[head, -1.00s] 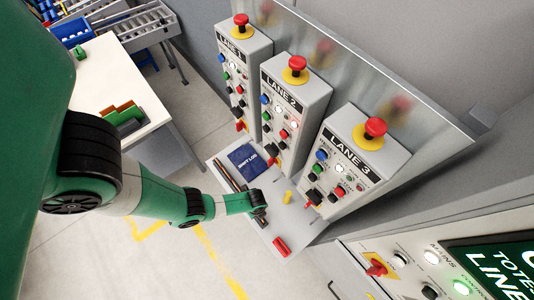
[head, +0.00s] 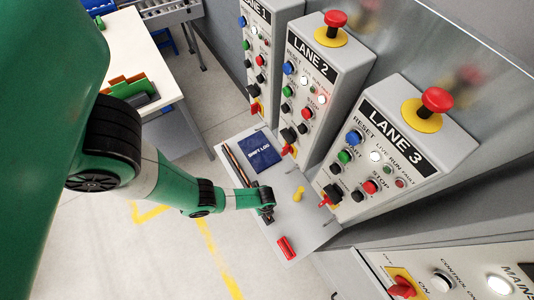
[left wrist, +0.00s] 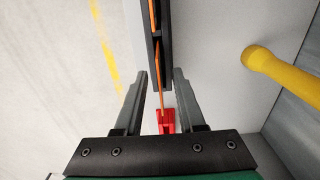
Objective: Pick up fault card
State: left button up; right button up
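A thin orange strip (left wrist: 162,97), perhaps the fault card seen edge-on, stands in a narrow dark holder (left wrist: 166,60) in the left wrist view. I cannot confirm that it is the card. In the head view the long dark holder (head: 238,165) lies along the left edge of the grey shelf. My left gripper (left wrist: 163,78) is open, its fingers on either side of the holder's near end. In the head view my left gripper (head: 267,216) is low over the shelf; its fingertips are hard to see. My right gripper is not in view.
The shelf (head: 312,225) also bears a blue shift log (head: 260,151), a yellow object (head: 298,194) and a red object (head: 286,247). Control boxes for Lane 2 (head: 310,70) and Lane 3 (head: 392,140) stand behind it. A white table (head: 130,45) is at left.

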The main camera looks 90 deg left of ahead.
pick_arm(q)
grip_shut()
dwell(0.4)
jog(key=shift+r, duration=0.1)
notch_tip(320, 180, up, 10)
jog(key=p, duration=1)
jog(key=shift+p, duration=0.3)
